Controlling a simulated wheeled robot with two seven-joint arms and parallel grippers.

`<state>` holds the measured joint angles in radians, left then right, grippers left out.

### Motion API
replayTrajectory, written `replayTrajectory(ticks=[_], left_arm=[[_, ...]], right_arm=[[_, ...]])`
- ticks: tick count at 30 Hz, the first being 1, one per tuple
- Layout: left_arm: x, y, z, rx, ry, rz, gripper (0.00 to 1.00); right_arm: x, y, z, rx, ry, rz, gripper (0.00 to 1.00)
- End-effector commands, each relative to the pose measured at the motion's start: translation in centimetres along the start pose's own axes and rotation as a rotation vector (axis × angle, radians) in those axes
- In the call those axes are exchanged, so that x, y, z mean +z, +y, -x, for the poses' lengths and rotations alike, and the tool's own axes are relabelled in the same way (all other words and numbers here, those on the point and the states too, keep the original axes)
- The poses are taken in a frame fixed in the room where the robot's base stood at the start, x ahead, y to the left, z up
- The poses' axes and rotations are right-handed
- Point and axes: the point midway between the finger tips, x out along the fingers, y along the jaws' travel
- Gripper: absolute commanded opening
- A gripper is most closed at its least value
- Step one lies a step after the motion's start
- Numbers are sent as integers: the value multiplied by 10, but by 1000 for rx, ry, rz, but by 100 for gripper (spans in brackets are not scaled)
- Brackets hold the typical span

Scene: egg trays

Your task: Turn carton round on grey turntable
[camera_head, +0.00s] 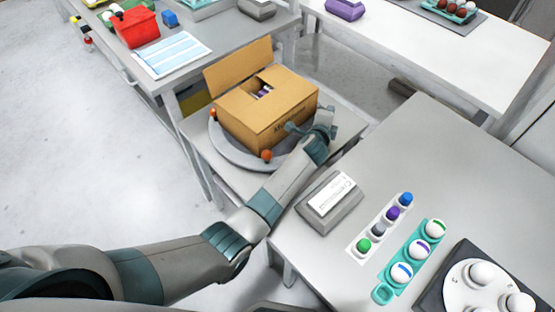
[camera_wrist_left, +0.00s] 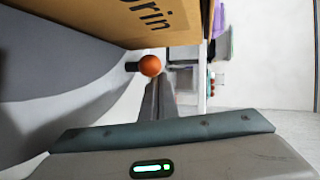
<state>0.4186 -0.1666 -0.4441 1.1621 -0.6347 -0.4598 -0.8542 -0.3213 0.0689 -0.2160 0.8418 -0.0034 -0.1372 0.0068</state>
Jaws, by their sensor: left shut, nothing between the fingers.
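The open brown carton (camera_head: 266,108) stands on the round grey turntable (camera_head: 226,151), some flaps up and small dark and purple items inside. Orange knobs sit at the turntable's rim, one at the front (camera_head: 267,155) and one at the left (camera_head: 213,112). My left gripper (camera_head: 291,127) is shut and empty, low beside the carton's right front side. In the left wrist view the carton (camera_wrist_left: 110,22) fills the top, and an orange knob (camera_wrist_left: 150,66) on a dark stem shows just beyond my fingers (camera_wrist_left: 159,95). Whether they touch it I cannot tell. My right gripper is not in view.
A near table (camera_head: 420,150) holds a grey sign block (camera_head: 330,203), coloured eggs on a white strip, a teal egg tray (camera_head: 421,253) and a dark round-plated device (camera_head: 480,285). Behind left, a table carries a red bin (camera_head: 136,27). Another white table (camera_head: 430,45) stands back right.

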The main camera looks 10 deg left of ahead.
Motion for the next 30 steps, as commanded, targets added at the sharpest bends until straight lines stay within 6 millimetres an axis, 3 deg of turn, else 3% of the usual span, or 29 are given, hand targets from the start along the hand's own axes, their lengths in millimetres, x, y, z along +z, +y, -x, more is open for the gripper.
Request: replayTrajectory(ticks=[19,30], left_arm=[[6,1,1,3,-12,-2,0],[9,-1,32,1,-15,-5,0]], right_arm=[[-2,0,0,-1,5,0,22],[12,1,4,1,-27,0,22]])
